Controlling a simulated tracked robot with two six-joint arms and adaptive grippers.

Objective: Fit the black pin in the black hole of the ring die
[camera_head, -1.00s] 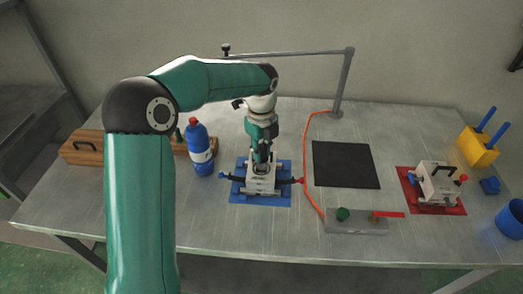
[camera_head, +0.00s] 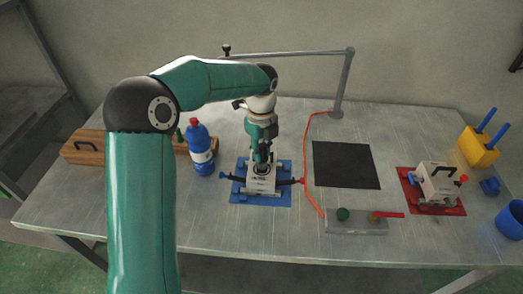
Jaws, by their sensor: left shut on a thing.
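The ring die (camera_head: 262,184) is a pale metal block on a blue mat (camera_head: 274,200) near the table's middle. A dark round opening shows on its top, partly covered by my gripper. My left gripper (camera_head: 262,163) points down right over the die's top and is shut on a small dark thing, taken to be the black pin. The pin is mostly hidden between the fingers, and I cannot tell whether it is in the hole or just above it. My right gripper is not in view.
A blue bottle (camera_head: 200,150) stands close left of the die, by a wooden box (camera_head: 84,149). A red hose (camera_head: 304,150) runs on the right. Beyond lie a black mat (camera_head: 346,165), a grey button block (camera_head: 357,224) and another die (camera_head: 438,182) on a red mat.

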